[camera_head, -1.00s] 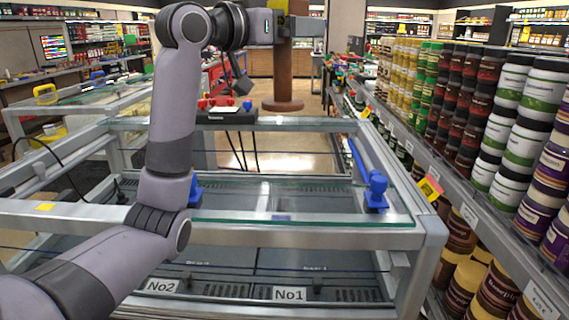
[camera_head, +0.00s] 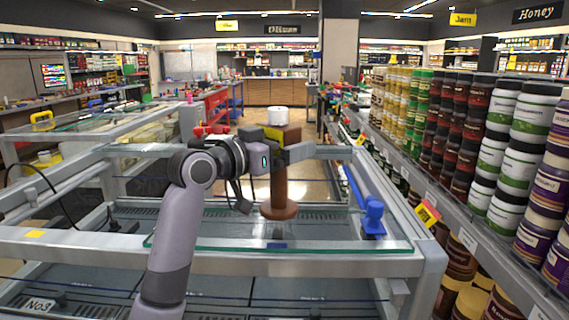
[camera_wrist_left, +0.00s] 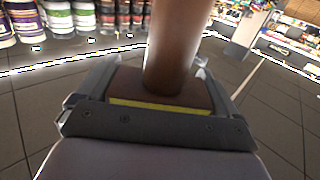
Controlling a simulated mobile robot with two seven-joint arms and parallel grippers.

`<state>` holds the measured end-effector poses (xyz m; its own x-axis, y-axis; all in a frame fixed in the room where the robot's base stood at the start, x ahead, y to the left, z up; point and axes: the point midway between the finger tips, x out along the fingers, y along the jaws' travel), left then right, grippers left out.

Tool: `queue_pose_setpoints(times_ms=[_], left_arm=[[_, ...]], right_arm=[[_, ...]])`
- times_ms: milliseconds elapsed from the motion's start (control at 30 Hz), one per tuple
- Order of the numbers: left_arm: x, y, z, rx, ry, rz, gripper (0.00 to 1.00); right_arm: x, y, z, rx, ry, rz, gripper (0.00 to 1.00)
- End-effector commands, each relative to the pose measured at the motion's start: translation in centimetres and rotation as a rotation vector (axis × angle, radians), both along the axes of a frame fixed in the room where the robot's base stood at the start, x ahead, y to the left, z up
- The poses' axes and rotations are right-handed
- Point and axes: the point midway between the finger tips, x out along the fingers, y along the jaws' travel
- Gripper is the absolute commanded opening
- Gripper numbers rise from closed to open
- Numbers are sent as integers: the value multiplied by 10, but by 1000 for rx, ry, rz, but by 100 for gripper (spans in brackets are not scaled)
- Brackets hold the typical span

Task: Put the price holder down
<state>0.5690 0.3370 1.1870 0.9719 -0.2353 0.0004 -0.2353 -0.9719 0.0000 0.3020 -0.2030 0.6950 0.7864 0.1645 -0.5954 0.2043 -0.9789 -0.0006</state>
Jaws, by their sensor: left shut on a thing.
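The price holder is a brown post (camera_head: 278,185) with a wide round base (camera_head: 278,211). A dark block with a yellow face (camera_head: 274,134) is at its top, and a white round piece shows above it. My left gripper (camera_head: 287,146) is shut on the block from the left. The post hangs upright below the jaws, over the freezer case (camera_head: 205,262). I cannot tell whether the base touches anything. In the left wrist view the brown post (camera_wrist_left: 176,55) rises between the two fingers, with a yellow edge beside the gripper's plate. My right gripper is not shown.
The freezer case has a glass top with metal rims and a blue fitting (camera_head: 373,217) at its right. A shelf packed with jars (camera_head: 495,150) runs along the right. Another glass-topped case (camera_head: 80,117) stands at the left. A red cart (camera_head: 216,106) is further back.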

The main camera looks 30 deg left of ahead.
Motion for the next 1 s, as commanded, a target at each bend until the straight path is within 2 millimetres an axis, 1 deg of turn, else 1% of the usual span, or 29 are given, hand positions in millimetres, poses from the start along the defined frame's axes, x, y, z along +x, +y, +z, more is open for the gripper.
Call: queue_pose_setpoints(times_ms=[233, 600, 633, 867, 933, 1000], left_arm=[[0, 0, -33, -3, 1, -1, 54], [0, 0, -38, 1, -1, 0, 54], [0, 0, -38, 1, 1, 0, 100], [0, 0, -37, 0, 1, 0, 100], [0, 0, -34, 0, 0, 0, 100], [-5, 2, -36, 1, 0, 2, 100]], right_arm=[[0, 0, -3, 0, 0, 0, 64], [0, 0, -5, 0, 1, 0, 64], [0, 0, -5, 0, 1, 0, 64], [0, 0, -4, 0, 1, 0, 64], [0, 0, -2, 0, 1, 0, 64], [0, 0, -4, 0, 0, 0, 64]])
